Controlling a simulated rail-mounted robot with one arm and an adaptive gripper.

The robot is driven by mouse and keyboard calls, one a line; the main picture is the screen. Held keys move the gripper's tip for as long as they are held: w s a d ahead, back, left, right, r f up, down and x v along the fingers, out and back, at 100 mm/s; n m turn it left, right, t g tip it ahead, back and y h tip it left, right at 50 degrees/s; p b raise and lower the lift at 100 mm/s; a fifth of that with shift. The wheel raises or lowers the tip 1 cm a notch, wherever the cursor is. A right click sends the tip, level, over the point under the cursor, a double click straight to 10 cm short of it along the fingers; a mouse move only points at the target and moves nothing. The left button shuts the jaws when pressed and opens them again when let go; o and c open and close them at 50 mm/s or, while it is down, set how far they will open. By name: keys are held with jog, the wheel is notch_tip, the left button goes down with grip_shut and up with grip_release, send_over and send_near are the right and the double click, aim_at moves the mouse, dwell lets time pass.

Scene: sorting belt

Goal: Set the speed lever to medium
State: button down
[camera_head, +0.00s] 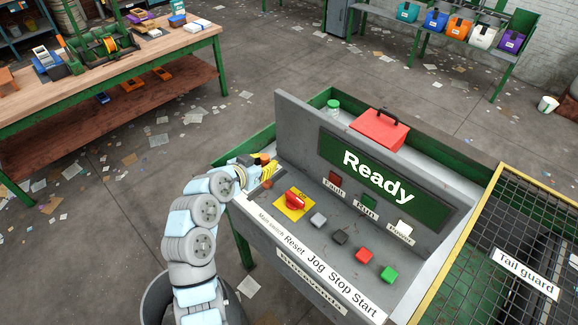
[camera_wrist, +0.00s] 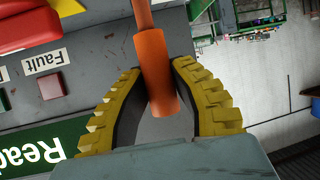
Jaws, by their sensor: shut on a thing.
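The speed lever is an orange rod with a thicker orange grip (camera_wrist: 158,75), seen in the wrist view. My gripper (camera_wrist: 160,85) has its yellow ridged fingers on both sides of this grip and is shut on it. In the head view my gripper (camera_head: 262,168) is at the left end of the grey control panel (camera_head: 330,232). There the lever is mostly hidden by the fingers. The speed markings do not show, so I cannot tell which setting the lever is at.
A red main switch on a yellow plate (camera_head: 295,202) is close to the right of my gripper. Reset, Jog, Stop and Start buttons run along the panel. The display (camera_head: 378,180) reads "Ready". A red toolbox (camera_head: 380,128) and the tail guard mesh (camera_head: 500,240) are beyond.

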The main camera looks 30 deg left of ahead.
jog(key=shift+w+f, duration=0.1)
dwell(0.3)
jog(key=c, duration=0.8)
grip_release()
jog(key=shift+c, duration=0.2)
jog(key=v, duration=1.2)
jog(key=shift+r, duration=0.25)
